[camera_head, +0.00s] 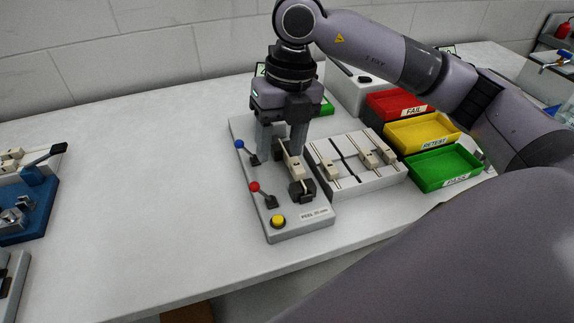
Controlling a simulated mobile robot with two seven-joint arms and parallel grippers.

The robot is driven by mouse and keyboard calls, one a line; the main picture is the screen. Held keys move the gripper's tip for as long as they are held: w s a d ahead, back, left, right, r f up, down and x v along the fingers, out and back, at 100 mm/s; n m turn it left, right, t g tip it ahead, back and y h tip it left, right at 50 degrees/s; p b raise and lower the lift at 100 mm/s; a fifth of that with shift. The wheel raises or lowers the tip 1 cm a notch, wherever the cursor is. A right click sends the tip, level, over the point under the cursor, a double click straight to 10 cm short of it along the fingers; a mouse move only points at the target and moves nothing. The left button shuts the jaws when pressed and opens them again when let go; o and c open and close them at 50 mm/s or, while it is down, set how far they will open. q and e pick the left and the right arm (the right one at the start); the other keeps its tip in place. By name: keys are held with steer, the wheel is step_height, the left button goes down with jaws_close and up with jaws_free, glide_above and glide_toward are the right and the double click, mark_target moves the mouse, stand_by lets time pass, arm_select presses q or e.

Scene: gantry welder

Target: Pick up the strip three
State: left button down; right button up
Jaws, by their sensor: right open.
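My right gripper (281,150) points down, open, over the grey peel tester (298,226). Its two fingers stand on either side of the upper end of a beige strip (293,170) in the tester; I cannot tell whether they touch it. More strips lie in the white slotted holder (372,184) just to the right: one strip (328,174) at its left and two side by side, a strip (367,158) and a strip (386,154), at its right. No number shows, so I cannot tell which is strip three. My left gripper is out of view.
The tester has a blue-knobbed lever (240,145), a red-knobbed lever (255,187) and a yellow button (278,221). Red (394,104), yellow (420,132) and green (444,168) bins stand right of the holder. A blue fixture (32,205) is far left. Bare table lies between.

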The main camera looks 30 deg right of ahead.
mark_target(295, 162)
steer(key=shift+m+h, duration=0.6)
steer(key=shift+h, duration=0.3)
steer(key=d, duration=0.1)
steer(key=d+f+b, duration=0.1)
steer(key=w+d, duration=0.1)
steer(key=d, duration=0.1)
steer(key=shift+f, duration=0.25)
steer(key=f, duration=0.6)
steer(key=shift+s+a+f, duration=0.1)
steer(key=shift+a+f, duration=0.1)
steer(key=shift+f, duration=0.15)
jaws_close()
